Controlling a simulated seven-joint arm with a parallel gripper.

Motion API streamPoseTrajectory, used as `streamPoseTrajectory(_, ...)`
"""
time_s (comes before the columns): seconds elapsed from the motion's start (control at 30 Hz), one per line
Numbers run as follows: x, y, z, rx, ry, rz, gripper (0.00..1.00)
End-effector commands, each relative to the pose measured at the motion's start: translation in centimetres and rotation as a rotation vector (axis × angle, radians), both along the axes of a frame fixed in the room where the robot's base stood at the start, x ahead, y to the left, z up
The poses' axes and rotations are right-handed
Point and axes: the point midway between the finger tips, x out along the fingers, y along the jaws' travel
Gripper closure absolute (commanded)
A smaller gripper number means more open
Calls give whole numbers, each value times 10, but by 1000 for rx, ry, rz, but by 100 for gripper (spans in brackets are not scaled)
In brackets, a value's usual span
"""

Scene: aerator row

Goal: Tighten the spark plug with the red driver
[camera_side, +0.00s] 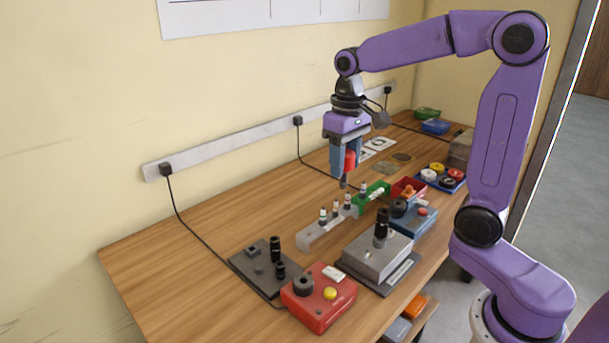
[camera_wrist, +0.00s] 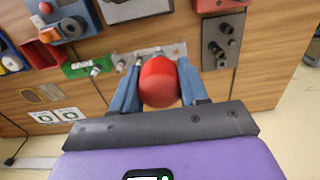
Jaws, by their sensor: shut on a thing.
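My gripper (camera_side: 344,170) is shut on the red driver (camera_side: 350,160), which hangs roughly upright between the blue fingers. In the wrist view the driver's rounded red handle (camera_wrist: 158,82) fills the space between the fingers and hides its tip and part of the row. Below the gripper, a light grey rail (camera_side: 315,235) carries several small upright plugs with pale bodies, among them a spark plug (camera_side: 335,207). The driver's lower end is near the rail's far part, close to the green block (camera_side: 373,192). I cannot tell whether it touches a plug.
A red box with a yellow button (camera_side: 318,305) and a dark plate (camera_side: 242,265) stand in front. A grey block with a black post (camera_side: 376,262) and a blue box (camera_side: 412,224) stand right of the rail.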

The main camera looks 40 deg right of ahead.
Motion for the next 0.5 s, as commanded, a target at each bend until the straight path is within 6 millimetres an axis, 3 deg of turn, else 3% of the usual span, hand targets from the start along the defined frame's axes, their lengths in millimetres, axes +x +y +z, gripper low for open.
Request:
streamPoseTrajectory(0.2,-51,-30,16,0,-4,-4,100)
streamPoseTrajectory(0.5,-82,-45,19,0,0,-3,100)
